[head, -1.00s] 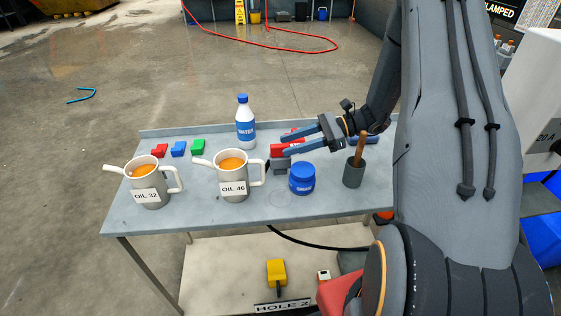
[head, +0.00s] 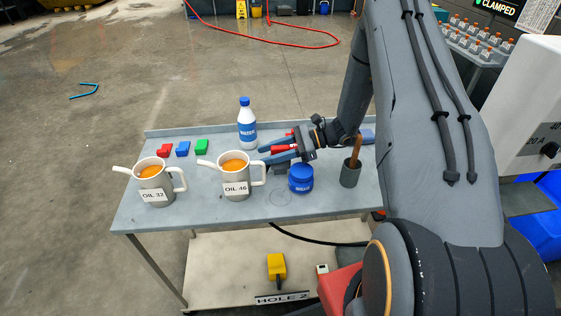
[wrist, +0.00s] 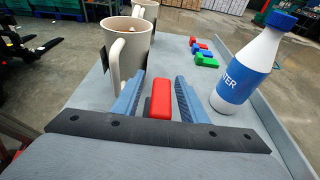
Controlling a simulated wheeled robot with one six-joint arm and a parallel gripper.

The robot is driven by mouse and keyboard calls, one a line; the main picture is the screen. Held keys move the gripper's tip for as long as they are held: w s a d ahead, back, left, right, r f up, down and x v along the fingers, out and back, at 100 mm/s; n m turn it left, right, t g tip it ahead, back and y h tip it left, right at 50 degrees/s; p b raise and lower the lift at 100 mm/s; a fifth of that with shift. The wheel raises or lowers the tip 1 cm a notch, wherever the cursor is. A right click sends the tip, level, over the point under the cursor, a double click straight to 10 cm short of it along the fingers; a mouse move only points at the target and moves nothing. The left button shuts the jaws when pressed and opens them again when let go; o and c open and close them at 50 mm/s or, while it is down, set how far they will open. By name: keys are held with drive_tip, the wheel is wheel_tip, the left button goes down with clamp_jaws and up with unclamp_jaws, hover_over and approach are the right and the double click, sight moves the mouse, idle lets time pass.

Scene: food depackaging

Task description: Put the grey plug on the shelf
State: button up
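A small grey piece (head: 281,169), perhaps the grey plug, shows on the table below my gripper's fingers. It is mostly covered, so I cannot make out its shape. My gripper (head: 264,155) is low over the table, left of its wrist, its blue fingers pointing at the space between the white bottle and the OIL 46 mug. In the wrist view my gripper (wrist: 160,82) is open, with a red block (wrist: 160,101) between the fingers and gaps beside it. No grey plug is clear there. A pale lower shelf (head: 215,270) lies under the tabletop.
The OIL 46 mug (head: 236,178), OIL 32 mug (head: 153,184), WATER bottle (head: 246,130) and blue jar (head: 301,180) stand around the gripper. A grey cup (head: 349,176) holds a wooden handle. A yellow piece (head: 276,265) sits on the lower shelf. The front-left tabletop is clear.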

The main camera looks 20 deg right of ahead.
clamp_jaws()
drive_tip(key=shift+r, duration=0.15)
